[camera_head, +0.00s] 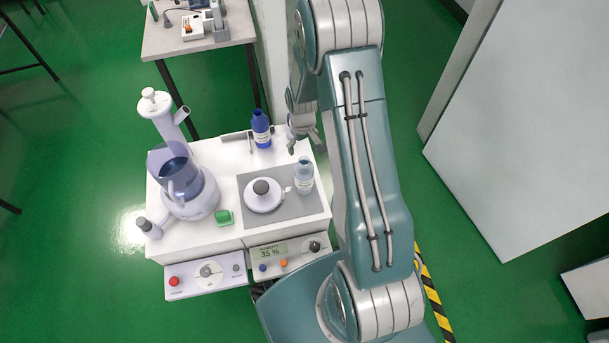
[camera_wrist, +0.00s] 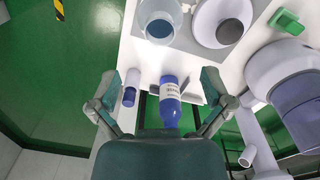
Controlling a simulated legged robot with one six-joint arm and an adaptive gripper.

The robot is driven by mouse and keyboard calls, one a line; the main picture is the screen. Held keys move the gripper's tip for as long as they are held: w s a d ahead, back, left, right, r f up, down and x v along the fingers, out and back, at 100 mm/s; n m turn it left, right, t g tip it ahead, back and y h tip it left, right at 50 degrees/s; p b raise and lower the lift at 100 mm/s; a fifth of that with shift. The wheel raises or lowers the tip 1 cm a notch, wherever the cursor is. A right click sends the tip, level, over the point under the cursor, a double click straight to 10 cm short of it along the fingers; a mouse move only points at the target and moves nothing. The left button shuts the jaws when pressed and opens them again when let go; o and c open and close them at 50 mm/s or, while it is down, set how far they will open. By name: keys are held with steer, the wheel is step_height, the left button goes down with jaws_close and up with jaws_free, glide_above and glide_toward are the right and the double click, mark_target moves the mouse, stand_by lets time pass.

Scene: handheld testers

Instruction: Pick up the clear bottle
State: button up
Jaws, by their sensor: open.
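The clear bottle (camera_head: 304,178) is a short translucent bottle with a pale label and a bluish top. It stands on the right side of the white bench, at the edge of a grey mat. In the wrist view the clear bottle (camera_wrist: 159,22) is at the top edge, partly cut off, beyond my fingertips. My gripper (camera_head: 303,142) is above the bench's back right part, behind the clear bottle and apart from it. In the wrist view my gripper (camera_wrist: 160,80) has its fingers spread wide and empty.
A blue bottle (camera_head: 261,131) stands left of my gripper; in the wrist view this blue bottle (camera_wrist: 170,97) appears between the fingers. A round white device (camera_head: 263,198) sits beside the clear bottle. A jug apparatus (camera_head: 187,195) and green block (camera_head: 224,217) are farther left.

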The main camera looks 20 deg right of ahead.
mark_target(302, 159)
step_height(302, 159, down, 6)
steer(key=shift+a+r, duration=0.1)
steer(key=shift+r, duration=0.05)
steer(key=f, duration=0.5)
steer(key=shift+s+d+f, duration=0.15)
steer(key=shift+d+f, duration=0.05)
steer(key=shift+f, duration=0.15)
steer(key=shift+c, duration=0.3)
steer(key=c, duration=0.9)
